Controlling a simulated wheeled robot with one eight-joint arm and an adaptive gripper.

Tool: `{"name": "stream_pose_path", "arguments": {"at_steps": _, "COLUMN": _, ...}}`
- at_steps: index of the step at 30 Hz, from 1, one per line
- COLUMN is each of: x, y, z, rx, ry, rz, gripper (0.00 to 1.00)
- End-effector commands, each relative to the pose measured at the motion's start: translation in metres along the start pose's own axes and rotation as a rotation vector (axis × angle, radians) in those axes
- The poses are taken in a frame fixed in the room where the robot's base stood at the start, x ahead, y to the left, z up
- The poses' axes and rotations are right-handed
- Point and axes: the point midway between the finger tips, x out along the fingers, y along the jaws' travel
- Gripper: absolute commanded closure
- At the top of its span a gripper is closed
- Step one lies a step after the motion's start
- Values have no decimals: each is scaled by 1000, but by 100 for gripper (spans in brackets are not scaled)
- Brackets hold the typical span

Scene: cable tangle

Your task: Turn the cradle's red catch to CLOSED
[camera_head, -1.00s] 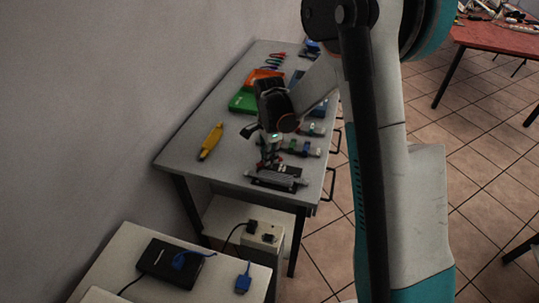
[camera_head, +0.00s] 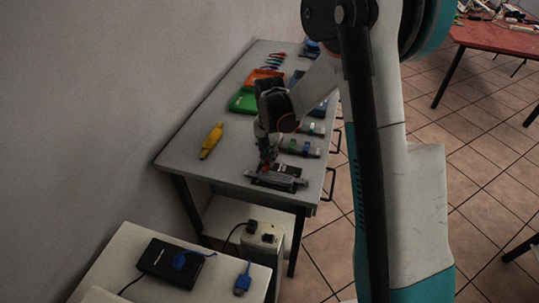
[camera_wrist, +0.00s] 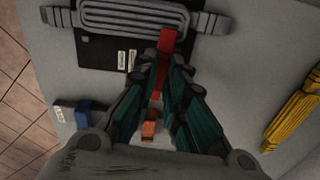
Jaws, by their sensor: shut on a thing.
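The cradle (camera_wrist: 135,15) is a grey ribbed holder on a black base plate (camera_wrist: 95,52), at the top of the wrist view. In the head view the cradle (camera_head: 275,181) lies near the front edge of the grey table. The red catch (camera_wrist: 167,42) stands out from the cradle's near side, and its near part runs between my fingertips. My gripper (camera_wrist: 160,65) is shut on the red catch. In the head view my gripper (camera_head: 267,165) reaches down to the cradle's back side. Two small white labels are on the plate; I cannot read them.
A yellow tool (camera_head: 211,141) lies on the table left of my gripper; it also shows at the right in the wrist view (camera_wrist: 294,118). Green (camera_head: 241,101) and orange (camera_head: 263,76) trays stand farther back. Grey-and-blue connectors (camera_head: 299,148) lie right of my arm.

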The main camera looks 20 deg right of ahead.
Motion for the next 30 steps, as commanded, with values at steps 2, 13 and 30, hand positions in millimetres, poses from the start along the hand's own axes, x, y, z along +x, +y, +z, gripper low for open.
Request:
{"name": "stream_pose_path", "arguments": {"at_steps": 2, "x": 0, "y": 0, "z": -1, "rx": -31, "ry": 1, "rz": -1, "gripper": 100}}
{"name": "stream_pose_path", "arguments": {"at_steps": 13, "x": 0, "y": -1, "z": -1, "rx": -95, "ry": 1, "rz": -1, "gripper": 100}}
{"name": "stream_pose_path", "arguments": {"at_steps": 30, "x": 0, "y": 0, "z": 0, "rx": -95, "ry": 1, "rz": -1, "gripper": 68}}
